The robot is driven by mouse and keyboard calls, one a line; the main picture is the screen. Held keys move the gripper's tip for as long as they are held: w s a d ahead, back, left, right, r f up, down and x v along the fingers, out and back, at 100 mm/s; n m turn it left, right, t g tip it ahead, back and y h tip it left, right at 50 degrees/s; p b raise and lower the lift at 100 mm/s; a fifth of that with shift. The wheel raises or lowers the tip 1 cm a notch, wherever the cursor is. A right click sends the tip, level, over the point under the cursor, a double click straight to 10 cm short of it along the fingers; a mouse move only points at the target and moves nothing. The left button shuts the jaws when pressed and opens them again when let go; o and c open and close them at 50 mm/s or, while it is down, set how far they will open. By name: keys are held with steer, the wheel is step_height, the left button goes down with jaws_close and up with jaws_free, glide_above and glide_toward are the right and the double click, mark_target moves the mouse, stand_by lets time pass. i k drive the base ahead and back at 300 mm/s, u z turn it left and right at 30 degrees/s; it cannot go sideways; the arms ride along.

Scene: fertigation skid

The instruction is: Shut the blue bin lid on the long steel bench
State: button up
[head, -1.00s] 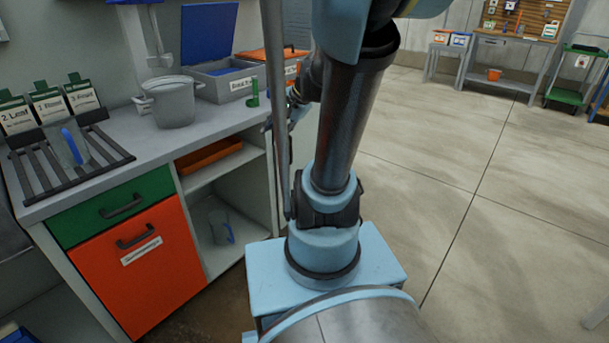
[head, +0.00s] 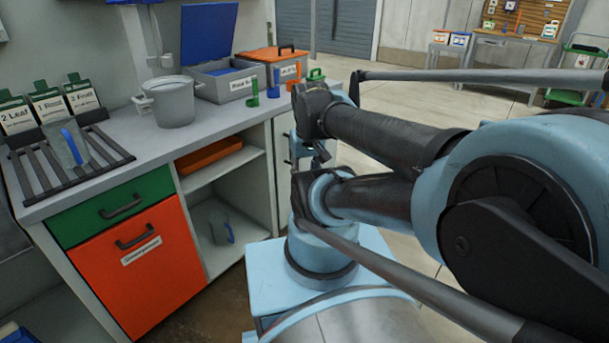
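The blue bin lid (head: 209,32) stands raised, roughly upright, at the back of a grey bin (head: 228,88) on the long steel bench (head: 130,130). The bin is open towards the front. Its front label is only partly readable. Blue also shows inside the bin's opening. My gripper (head: 306,152) is small and partly hidden below my dark wrist, beside the bench's right end. It is to the right of the bin and lower than it, clear of the lid. I cannot make out whether its fingers are open or shut.
An orange-lidded bin (head: 268,54) stands right of the blue-lidded one. Green, blue and orange upright items (head: 253,92) stand in front of the bins. A grey bucket (head: 172,103) is to the left. A dark rack (head: 65,160) lies further left. Open floor is behind my arm.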

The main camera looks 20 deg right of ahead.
mark_target(207, 29)
steer(key=z, duration=0.55)
steer(key=i, duration=1)
steer(key=u, duration=0.6)
